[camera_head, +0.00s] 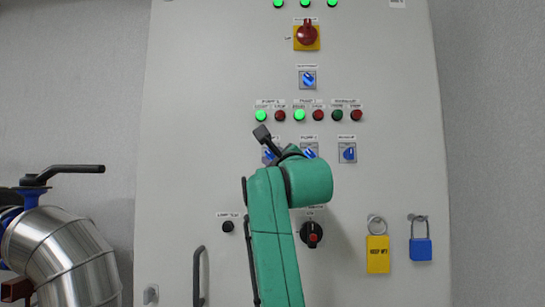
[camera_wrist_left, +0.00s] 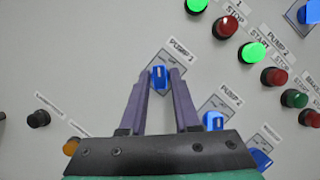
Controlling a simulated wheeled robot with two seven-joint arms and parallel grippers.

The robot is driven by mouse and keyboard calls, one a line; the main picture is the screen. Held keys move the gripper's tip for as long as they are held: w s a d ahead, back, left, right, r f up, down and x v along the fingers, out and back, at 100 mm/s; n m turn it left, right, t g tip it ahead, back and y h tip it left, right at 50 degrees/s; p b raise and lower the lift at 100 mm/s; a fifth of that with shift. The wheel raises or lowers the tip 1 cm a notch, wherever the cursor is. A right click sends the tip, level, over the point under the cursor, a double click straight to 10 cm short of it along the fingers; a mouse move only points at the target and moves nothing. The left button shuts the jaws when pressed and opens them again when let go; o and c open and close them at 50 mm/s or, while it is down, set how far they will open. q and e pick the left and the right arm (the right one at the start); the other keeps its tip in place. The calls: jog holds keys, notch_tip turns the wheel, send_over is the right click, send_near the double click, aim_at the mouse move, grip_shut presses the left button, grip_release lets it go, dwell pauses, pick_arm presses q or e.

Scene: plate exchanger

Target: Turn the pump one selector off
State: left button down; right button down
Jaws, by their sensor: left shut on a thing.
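The pump one selector (camera_wrist_left: 159,80), a blue knob on a light square plate under a PUMP 1 label, is between the fingertips of my left gripper (camera_wrist_left: 164,74) in the left wrist view. The two purple fingers are shut on the knob's sides. In the head view, the same selector (camera_head: 268,157) is partly covered by my green left arm and its black end piece. The gripper's fingers are hard to make out there. The knob's exact angle is hard to read. My right gripper is not in view.
The pump two selector (camera_wrist_left: 213,120) is close on the right of the fingers. Above are green lamps (camera_head: 261,116), some lit, and red buttons (camera_head: 318,116). A red-yellow main switch (camera_head: 307,36) is higher. A yellow tag (camera_head: 377,254) and blue padlock (camera_head: 420,248) hang lower right.

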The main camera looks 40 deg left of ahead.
pick_arm(q)
jog(key=m+b, duration=0.2)
jog(key=shift+s+f+t+b, duration=0.1)
jog(key=shift+f+t+b, duration=0.05)
jog(key=shift+t+b, duration=0.2)
jog(key=m+t+h+b, duration=0.1)
jog(key=m+t+b, duration=0.1)
jog(key=m+b, duration=0.1)
jog(key=shift+s+a+m, duration=0.1)
jog(key=shift+a+m, duration=0.05)
jog(key=shift+m, duration=0.75)
jog(key=m+t+h+b, duration=0.1)
jog(key=m+t+b, duration=0.1)
jog(key=m, duration=0.1)
jog(key=shift+m+b, duration=0.35)
jog(key=shift+m, duration=0.05)
jog(key=shift+s+r+m+h+b, duration=0.1)
jog(key=shift+r+m+h+b, duration=0.15)
jog(key=shift+m+h, duration=0.4)
jog(key=shift+m+t, duration=0.25)
jog(key=c, duration=0.8)
grip_release()
